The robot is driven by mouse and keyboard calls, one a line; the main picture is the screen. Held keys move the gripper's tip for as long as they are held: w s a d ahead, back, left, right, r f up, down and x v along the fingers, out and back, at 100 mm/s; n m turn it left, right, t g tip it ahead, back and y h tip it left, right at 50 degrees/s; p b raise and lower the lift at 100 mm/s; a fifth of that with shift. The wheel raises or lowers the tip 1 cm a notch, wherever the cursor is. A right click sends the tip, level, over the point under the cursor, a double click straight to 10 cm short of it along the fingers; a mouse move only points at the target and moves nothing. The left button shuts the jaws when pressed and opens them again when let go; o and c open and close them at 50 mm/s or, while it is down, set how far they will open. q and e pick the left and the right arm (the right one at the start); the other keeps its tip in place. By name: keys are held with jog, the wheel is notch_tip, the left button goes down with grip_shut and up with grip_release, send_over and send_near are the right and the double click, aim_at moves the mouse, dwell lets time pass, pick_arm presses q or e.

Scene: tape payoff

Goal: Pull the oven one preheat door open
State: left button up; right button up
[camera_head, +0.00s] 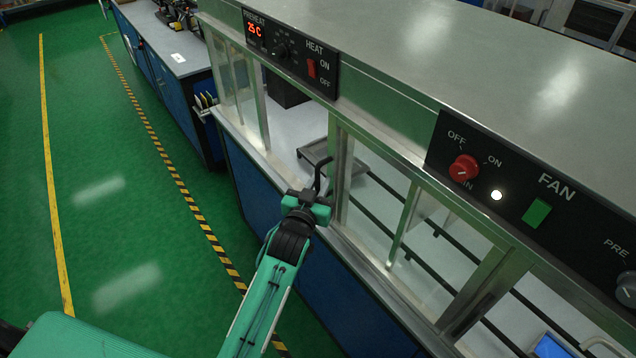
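The preheat section of the oven lies under the black PREHEAT panel (290,52), whose display reads 25 C. Its front shows a glass pane in a metal frame (240,90) at the left and an open-looking gap to the right of it. A dark upright handle (319,172) stands beside a metal door frame (340,165). My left gripper (308,198) is at the handle's lower end and appears to touch it. Its fingers are seen from behind, so their gap and hold are hidden. My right gripper is not in view.
A grey tray (315,151) sits inside behind the gap. The FAN panel (520,190) and more glass panes are to the right. A blue-fronted bench (170,60) stands at the upper left. The green floor (110,150) is clear.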

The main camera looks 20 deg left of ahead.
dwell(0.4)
pick_arm(q)
jog(key=shift+s+f, duration=0.1)
jog(key=shift+s, duration=0.15)
jog(key=s+a+b, duration=0.1)
jog(key=s+b, duration=0.3)
jog(key=s, duration=0.9)
jog(key=shift+s+b, duration=0.15)
jog(key=shift+b, duration=0.15)
